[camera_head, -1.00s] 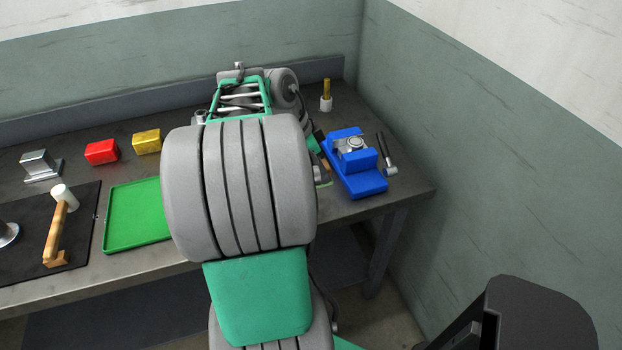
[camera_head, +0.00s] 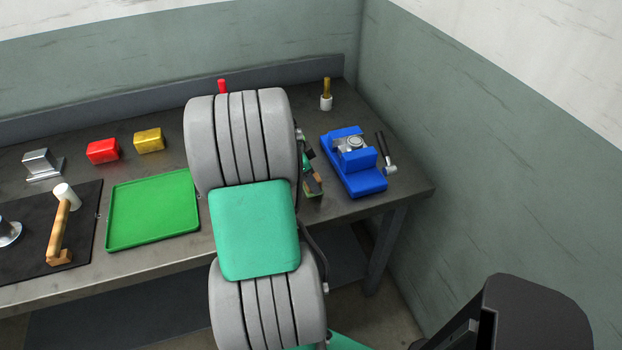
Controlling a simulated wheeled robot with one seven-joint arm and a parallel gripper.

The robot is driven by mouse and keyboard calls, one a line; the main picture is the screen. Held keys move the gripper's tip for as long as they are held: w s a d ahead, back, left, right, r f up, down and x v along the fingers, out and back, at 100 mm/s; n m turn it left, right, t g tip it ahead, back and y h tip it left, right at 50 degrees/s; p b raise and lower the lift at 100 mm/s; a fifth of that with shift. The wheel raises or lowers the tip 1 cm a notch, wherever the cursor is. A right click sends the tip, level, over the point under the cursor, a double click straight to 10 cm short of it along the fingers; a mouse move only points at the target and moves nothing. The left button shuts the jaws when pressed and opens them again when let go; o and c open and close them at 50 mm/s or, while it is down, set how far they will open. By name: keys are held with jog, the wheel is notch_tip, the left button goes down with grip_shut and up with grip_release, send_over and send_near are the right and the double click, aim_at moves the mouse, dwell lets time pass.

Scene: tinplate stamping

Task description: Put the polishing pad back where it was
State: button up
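My gripper (camera_head: 314,177) is at the right of my arm, over the right part of the bench, and mostly hidden behind the arm's grey rounded links. A small block with a yellow-green face (camera_head: 313,191), which looks like the polishing pad, shows right at the fingertips. It is small and partly covered, so whether the fingers are closed on it or only close to it is unclear. It is left of the blue fixture (camera_head: 362,181). The green tray (camera_head: 152,212) is empty.
Red (camera_head: 102,151) and yellow (camera_head: 149,140) blocks, a grey metal block (camera_head: 40,164) and a mallet (camera_head: 59,228) on a dark mat (camera_head: 85,207) are left. A wall bounds the right.

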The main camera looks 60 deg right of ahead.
jog(key=o, duration=0.3)
jog(key=shift+r, duration=0.3)
jog(key=v, duration=1.2)
jog(key=w+a+n+t, duration=0.3)
jog(key=w+a+n, duration=0.65)
jog(key=a, duration=0.25)
jog(key=a+f+n+t+y, duration=0.1)
jog(key=a+n, duration=0.8)
jog(key=a, duration=0.5)
jog(key=a+f+n+t+y, duration=0.2)
jog(key=a+n, duration=0.6)
jog(key=a, duration=0.6)
jog(key=shift+n+t, duration=0.3)
jog(key=shift+n, duration=0.05)
jog(key=shift+s+d, duration=0.1)
jog(key=shift+s, duration=0.1)
